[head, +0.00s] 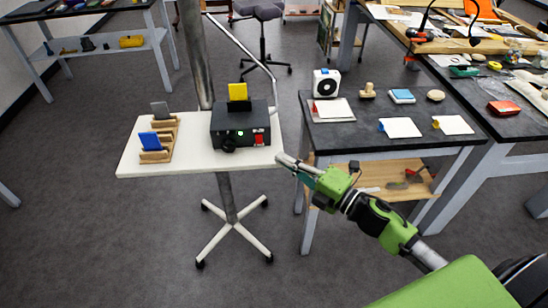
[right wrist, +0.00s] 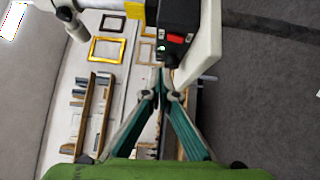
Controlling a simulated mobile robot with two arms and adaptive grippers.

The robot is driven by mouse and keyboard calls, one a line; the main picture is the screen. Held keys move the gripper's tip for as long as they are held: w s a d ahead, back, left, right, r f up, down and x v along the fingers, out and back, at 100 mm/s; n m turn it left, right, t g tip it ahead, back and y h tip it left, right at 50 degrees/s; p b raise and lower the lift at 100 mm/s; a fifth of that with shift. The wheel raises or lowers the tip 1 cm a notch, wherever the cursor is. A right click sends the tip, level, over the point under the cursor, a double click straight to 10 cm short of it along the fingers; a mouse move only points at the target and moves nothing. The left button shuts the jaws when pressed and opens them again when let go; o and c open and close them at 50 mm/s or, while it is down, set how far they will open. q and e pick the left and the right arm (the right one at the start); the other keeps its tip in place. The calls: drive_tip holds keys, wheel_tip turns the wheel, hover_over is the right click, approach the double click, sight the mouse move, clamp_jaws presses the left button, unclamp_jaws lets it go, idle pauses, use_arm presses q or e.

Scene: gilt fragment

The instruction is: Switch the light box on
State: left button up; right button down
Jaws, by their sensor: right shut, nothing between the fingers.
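The light box (head: 228,125) is a black box on a white-topped stand (head: 200,163), with a yellow plate (head: 238,91) standing up at its top. Its front has a dark round knob (head: 228,144), a small lit green light and a red switch (head: 259,139) near the right end. The light box (right wrist: 179,17) and red switch (right wrist: 176,38) also show at the top of the right wrist view. My right gripper (head: 280,158) is shut and empty, just right of the stand top's front right corner, apart from the switch. In the right wrist view its fingertips (right wrist: 164,92) meet below the box. My left gripper is out of view.
Two wooden holders (head: 154,156) with a blue and a grey plate stand left of the box. A dark table (head: 375,137) with a white device (head: 326,83), cards and small items is at the right. A grey pole (head: 195,55) rises behind the stand.

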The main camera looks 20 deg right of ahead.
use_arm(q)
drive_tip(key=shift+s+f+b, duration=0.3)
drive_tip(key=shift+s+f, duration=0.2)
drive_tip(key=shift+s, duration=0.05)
use_arm(e)
drive_tip(key=v, duration=0.2)
drive_tip(key=r+v, duration=0.1)
drive_tip(key=v, duration=0.1)
drive_tip(key=shift+s+a, duration=0.1)
drive_tip(key=shift+f, duration=0.1)
